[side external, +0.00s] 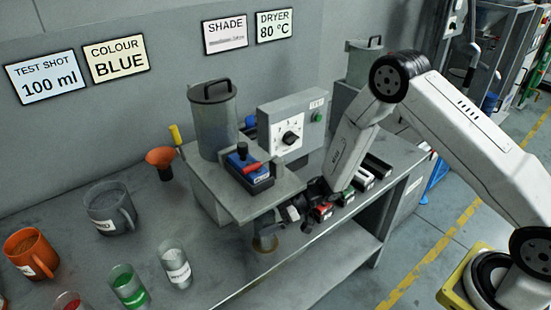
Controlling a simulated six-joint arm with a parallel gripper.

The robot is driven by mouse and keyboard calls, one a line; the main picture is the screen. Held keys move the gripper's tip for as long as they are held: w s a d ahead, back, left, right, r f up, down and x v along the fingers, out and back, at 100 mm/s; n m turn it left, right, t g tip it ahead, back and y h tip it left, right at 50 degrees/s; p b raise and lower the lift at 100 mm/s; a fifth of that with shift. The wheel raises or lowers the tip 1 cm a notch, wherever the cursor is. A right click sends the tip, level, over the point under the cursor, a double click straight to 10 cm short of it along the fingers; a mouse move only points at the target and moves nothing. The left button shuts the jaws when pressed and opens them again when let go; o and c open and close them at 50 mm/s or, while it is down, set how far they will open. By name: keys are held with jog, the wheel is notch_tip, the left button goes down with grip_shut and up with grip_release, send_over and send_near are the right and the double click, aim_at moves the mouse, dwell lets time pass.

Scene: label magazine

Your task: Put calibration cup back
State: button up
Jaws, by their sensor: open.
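My gripper (288,214) is low at the front edge of the bench, beside the raised grey stand. It is open, and its fingers are small and dark in this view. A small brownish round cup-like thing (265,243) shows just left of and below it, under the stand's front overhang; I cannot tell whether they touch. A clear cup with a white label (176,266) stands upright on the bench, with a green cup (129,286) to its left and a red cup (69,302) cut off by the frame. I cannot tell which one is the calibration cup.
The stand (285,184) carries a lidded grey canister (213,120), a blue device (249,172) and a control box (291,122). Several labelled cartridges (361,179) stand in a row behind my gripper. A grey mug (110,207) and orange mug (32,253) are at left.

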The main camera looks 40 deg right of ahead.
dwell(0.4)
jog(key=c, duration=1.3)
jog(key=shift+o, duration=0.2)
jog(key=shift+r, duration=0.15)
jog(key=shift+r, duration=0.15)
jog(key=s, duration=1.8)
